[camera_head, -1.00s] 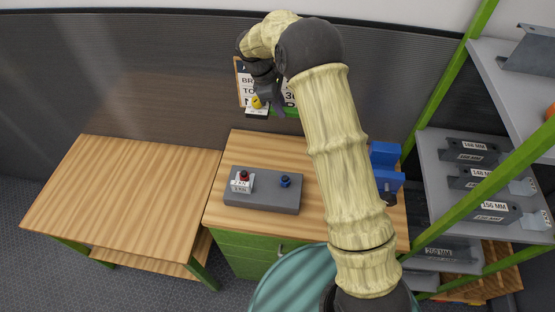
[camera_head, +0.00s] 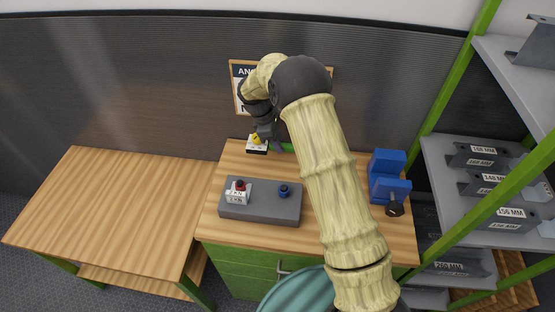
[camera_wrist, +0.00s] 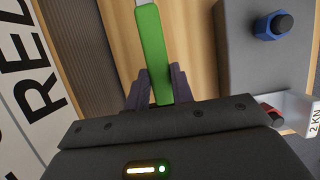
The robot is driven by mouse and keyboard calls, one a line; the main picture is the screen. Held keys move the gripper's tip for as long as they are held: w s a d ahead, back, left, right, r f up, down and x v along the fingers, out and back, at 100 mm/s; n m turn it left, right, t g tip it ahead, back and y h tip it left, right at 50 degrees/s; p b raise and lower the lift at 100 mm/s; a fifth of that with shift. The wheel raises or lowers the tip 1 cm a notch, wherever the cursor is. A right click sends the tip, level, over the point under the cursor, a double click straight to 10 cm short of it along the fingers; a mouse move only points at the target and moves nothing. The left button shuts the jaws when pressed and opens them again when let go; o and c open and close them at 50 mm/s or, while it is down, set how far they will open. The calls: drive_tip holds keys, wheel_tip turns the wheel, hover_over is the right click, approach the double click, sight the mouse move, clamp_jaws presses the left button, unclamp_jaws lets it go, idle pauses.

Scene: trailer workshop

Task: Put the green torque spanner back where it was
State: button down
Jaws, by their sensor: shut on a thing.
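My gripper (camera_wrist: 157,88) is shut on the green torque spanner (camera_wrist: 150,45), with the green handle between its two fingers. A pale metal shaft shows beyond the handle at the top of the wrist view. In the head view, my gripper (camera_head: 274,138) is over the back of the wooden bench (camera_head: 222,178), and a bit of green spanner (camera_head: 287,147) shows behind my arm. A yellow piece with a white tag (camera_head: 257,144) is close to the gripper. I cannot tell whether the yellow piece belongs to the spanner or whether it touches the bench.
A grey block (camera_head: 260,207) on the bench bears a red fitting with a white tag (camera_head: 237,192) and a blue fitting (camera_head: 284,190). A blue vise (camera_head: 388,175) stands at right. The left table (camera_head: 100,210) is bare. A sign (camera_head: 240,70) and shelves (camera_head: 450,140) are nearby.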

sight(282, 165)
drive_tip(key=shift+a+f+p, duration=0.1)
drive_tip(key=shift+f+p, duration=0.2)
drive_tip(key=shift+f, duration=1.65)
drive_tip(key=shift+f, duration=0.1)
drive_tip(key=shift+f+p, duration=0.45)
drive_tip(key=shift+f, duration=1.35)
drive_tip(key=shift+f, duration=0.1)
drive_tip(key=c, duration=1.2)
unclamp_jaws()
